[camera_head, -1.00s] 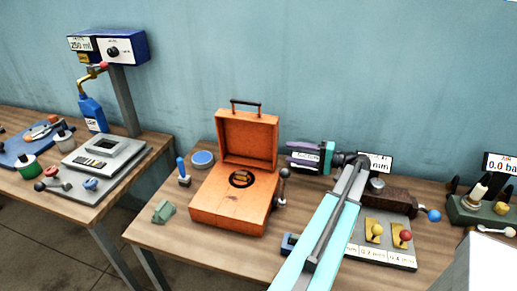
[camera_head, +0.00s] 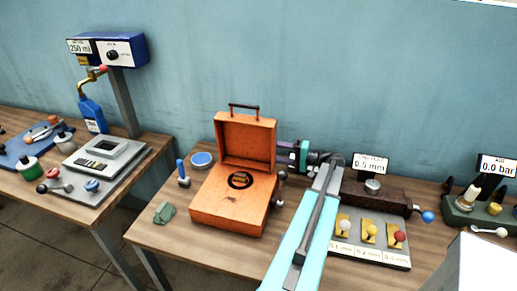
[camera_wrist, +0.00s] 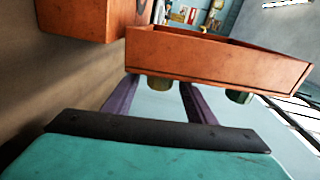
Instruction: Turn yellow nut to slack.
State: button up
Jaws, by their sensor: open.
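A small yellow nut-like piece (camera_head: 495,209) sits on the green block (camera_head: 478,214) at the far right, below a display reading 0.0 bar. I cannot be sure that it is the yellow nut. My gripper (camera_head: 285,152) is far to its left, just right of and partly behind the raised lid of the orange case (camera_head: 247,141). Two olive round ends (camera_wrist: 160,84) show below that edge.
A plate with white, yellow and red knobs (camera_head: 375,250) stands right of my forearm. A brown block with a blue-knobbed handle (camera_head: 428,217) is behind it. A scale (camera_head: 105,150) stands on the left table. The wall is close behind the tables.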

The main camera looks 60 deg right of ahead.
jog(key=shift+p+x, duration=0.8)
jog(key=shift+x, duration=1.9)
jog(key=shift+c, duration=0.4)
jog(key=c, duration=1)
jog(key=shift+o, duration=0.2)
